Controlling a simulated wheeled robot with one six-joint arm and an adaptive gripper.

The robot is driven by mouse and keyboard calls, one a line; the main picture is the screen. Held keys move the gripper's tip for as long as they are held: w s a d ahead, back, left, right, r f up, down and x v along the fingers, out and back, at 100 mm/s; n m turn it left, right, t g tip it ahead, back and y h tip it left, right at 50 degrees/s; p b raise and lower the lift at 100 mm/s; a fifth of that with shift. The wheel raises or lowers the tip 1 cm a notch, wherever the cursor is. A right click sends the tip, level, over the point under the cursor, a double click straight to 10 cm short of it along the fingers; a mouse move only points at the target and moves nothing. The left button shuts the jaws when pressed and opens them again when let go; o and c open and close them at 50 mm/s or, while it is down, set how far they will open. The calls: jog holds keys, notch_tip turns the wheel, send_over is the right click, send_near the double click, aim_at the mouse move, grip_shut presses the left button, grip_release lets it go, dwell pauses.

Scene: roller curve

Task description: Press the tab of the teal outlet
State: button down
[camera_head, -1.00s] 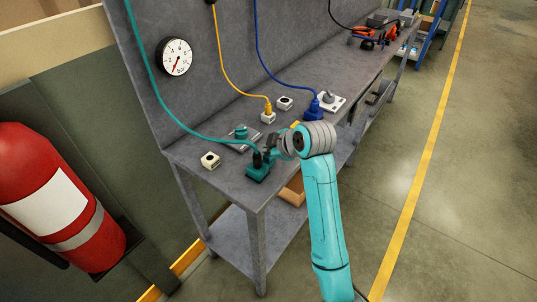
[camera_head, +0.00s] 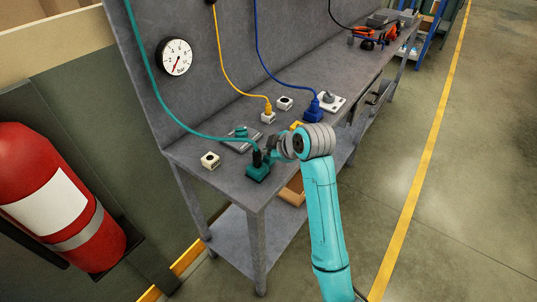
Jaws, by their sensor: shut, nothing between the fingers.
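The teal outlet (camera_head: 257,174) stands near the front left corner of the grey workbench (camera_head: 215,145). A dark plug with a teal cable (camera_head: 185,124) is in its top. My gripper (camera_head: 267,152) is shut and empty, right beside the plug and just above the outlet's right side. The outlet's tab is too small to make out, and my gripper and wrist cover part of that side. I cannot tell whether the fingertips touch the outlet.
A white socket (camera_head: 210,160) sits left of the outlet. Behind are a grey plate with a teal knob (camera_head: 241,133), a yellow plug (camera_head: 268,112), another white socket (camera_head: 284,102) and a blue outlet (camera_head: 313,114). A red extinguisher (camera_head: 55,200) stands at left.

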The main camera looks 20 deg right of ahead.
jog(key=shift+r, duration=0.85)
jog(key=shift+r, duration=0.1)
jog(key=shift+r, duration=2.4)
